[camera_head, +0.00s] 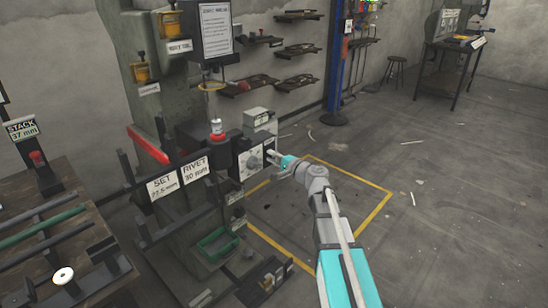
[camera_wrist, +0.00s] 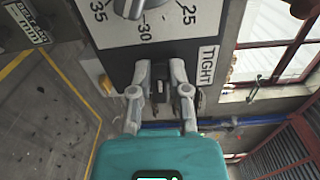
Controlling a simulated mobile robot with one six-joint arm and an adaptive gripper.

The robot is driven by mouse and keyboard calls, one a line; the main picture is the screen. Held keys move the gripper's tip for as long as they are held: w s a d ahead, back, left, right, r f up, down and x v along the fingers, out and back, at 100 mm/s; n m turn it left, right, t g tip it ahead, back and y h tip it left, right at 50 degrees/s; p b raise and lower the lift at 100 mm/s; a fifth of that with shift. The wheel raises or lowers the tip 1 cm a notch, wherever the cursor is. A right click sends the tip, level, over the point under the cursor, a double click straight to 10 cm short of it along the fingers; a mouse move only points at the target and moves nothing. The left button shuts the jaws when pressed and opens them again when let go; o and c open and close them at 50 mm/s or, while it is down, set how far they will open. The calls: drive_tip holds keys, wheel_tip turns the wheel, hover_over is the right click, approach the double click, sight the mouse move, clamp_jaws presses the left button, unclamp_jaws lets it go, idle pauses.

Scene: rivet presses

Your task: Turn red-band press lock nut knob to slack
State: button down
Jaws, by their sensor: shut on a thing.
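The press with the red band (camera_head: 148,146) stands left of centre in the head view. My gripper (camera_head: 272,153) reaches its front panel from the right, beside the round dial (camera_head: 254,162). In the wrist view my gripper (camera_wrist: 161,72) has its two grey fingers on either side of a small dark knob (camera_wrist: 161,84), shut on it below the dial (camera_wrist: 138,6). The fingers hide much of the knob. A white TIGHT label (camera_wrist: 208,66) is just right of the fingers. The knob's exact turn angle cannot be told.
SET (camera_head: 164,185) and RIVET (camera_head: 196,169) signs stand on the press front, left of the panel. A bench with rods (camera_head: 50,225) is at the left. Open floor inside a yellow outline (camera_head: 345,180) lies to the right.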

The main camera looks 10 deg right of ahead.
drive_tip(key=shift+w, duration=0.2)
idle(0.4)
drive_tip(key=c, duration=0.6)
unclamp_jaws()
drive_tip(key=shift+s, duration=0.15)
drive_tip(key=v, duration=1.2)
drive_tip(key=shift+n, duration=0.3)
